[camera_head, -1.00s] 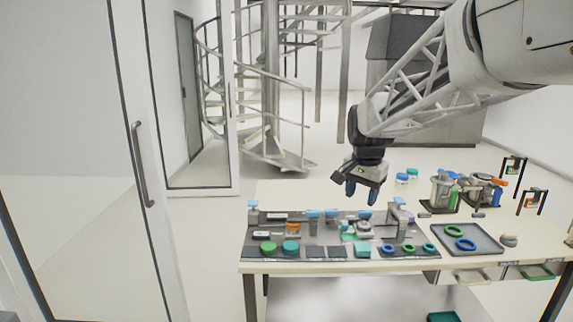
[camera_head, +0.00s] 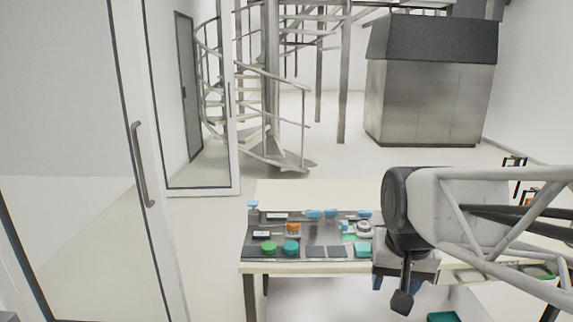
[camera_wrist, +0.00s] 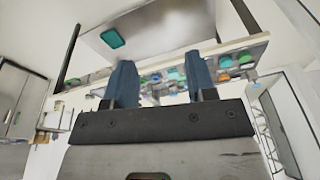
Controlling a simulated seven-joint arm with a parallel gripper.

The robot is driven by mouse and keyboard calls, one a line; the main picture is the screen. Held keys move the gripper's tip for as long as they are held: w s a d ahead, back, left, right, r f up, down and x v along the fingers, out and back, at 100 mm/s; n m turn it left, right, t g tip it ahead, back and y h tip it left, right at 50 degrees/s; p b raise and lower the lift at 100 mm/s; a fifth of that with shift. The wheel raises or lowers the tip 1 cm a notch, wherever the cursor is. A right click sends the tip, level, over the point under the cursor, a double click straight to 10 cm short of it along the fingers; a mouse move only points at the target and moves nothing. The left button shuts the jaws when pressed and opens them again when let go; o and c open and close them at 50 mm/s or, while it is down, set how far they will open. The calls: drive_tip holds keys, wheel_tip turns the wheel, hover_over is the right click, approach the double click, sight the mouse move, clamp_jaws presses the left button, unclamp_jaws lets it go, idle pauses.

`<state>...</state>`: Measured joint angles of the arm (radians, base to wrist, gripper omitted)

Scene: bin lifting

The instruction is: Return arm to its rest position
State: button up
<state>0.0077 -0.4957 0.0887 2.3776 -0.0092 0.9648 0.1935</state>
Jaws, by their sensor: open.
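My gripper (camera_head: 403,286) hangs in front of the table's near edge, at the lower right of the head view. In the wrist view its two blue fingers (camera_wrist: 158,84) stand apart with nothing between them, so it is open and empty. In the head view my arm covers the right part of the table. The table (camera_head: 300,267) carries a dark work board (camera_head: 262,227) with green, teal and orange round parts and several blue pieces.
A teal bin (camera_head: 443,316) sits low below the table; it also shows in the wrist view (camera_wrist: 113,38). A glass door (camera_head: 141,165) stands at the left. A spiral staircase (camera_head: 268,90) and a large grey cabinet (camera_head: 425,100) stand behind. The floor left of the table is clear.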

drive_tip(key=s+f+n, duration=0.2)
drive_tip(key=s+f, duration=0.2)
drive_tip(key=s, duration=0.4)
drive_tip(key=shift+s, duration=0.25)
idle(0.9)
